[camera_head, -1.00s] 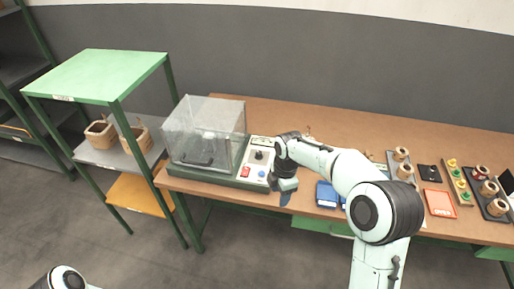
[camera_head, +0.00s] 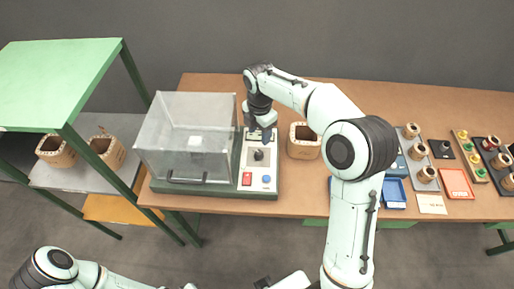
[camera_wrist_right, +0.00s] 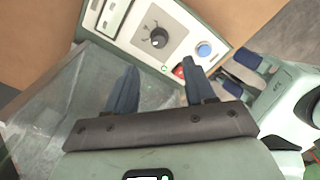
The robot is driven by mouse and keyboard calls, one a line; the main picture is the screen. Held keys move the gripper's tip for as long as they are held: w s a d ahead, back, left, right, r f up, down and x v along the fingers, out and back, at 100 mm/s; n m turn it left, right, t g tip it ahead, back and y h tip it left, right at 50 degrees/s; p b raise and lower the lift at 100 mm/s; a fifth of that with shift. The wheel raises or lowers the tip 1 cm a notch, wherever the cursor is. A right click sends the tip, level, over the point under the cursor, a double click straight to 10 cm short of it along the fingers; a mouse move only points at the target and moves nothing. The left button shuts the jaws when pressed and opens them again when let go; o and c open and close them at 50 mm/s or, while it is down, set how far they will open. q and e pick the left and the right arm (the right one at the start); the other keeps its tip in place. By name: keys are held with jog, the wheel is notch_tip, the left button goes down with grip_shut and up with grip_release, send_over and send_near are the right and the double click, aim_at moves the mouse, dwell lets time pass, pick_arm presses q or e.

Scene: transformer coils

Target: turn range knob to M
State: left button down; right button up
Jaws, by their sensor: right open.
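The black range knob (camera_head: 258,155) is on the light control panel (camera_head: 266,172) of the tester, right of its clear cover. It also shows in the right wrist view (camera_wrist_right: 158,38), with tick marks around it; their letters are too small to read. My right gripper (camera_head: 259,134) is open and empty, just behind the knob in the head view. In the wrist view its two blue fingers (camera_wrist_right: 160,66) are apart, with the knob beyond their tips, not between them. My left gripper (camera_wrist_right: 242,74) shows at the right of the wrist view, its blue fingers apart.
A red button (camera_head: 247,179) and a blue button (camera_head: 266,179) sit on the panel in front of the knob. The clear cover (camera_head: 185,135) stands left. Blue and red trays and several coils lie further right.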

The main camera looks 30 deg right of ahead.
aim_at(259, 152)
notch_tip(259, 152, down, 11)
jog(key=shift+w+b, duration=0.1)
jog(key=shift+b, duration=0.35)
grip_shut()
